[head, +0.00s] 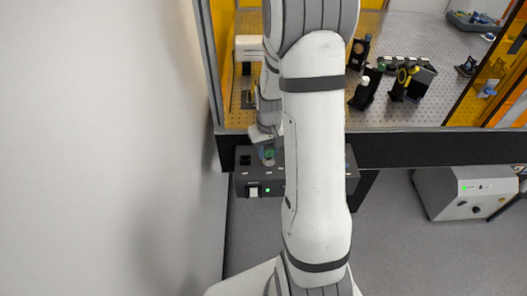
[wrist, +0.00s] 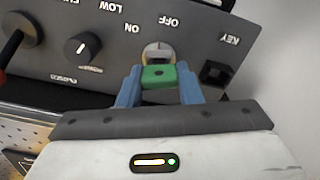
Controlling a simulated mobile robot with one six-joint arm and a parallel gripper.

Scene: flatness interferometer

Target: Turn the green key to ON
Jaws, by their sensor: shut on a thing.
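The green key (wrist: 158,77) sits at a round silver lock (wrist: 157,52) on the dark control panel (wrist: 120,30), seen upside down in the wrist view. OFF is printed above the lock and ON to its left. I cannot tell which label the key points at. My gripper (wrist: 159,88) is shut on the key, with a blue finger on each side of its green head. In the head view my gripper (head: 268,151) is at the panel box (head: 262,177), partly hidden by my arm, and a little green shows there.
A black knob (wrist: 82,47) with a white mark and a larger dark knob (wrist: 18,42) are left of the lock. A black square part (wrist: 213,73) is right of it. A perforated optical table (head: 400,112) with mounts stands behind the box.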

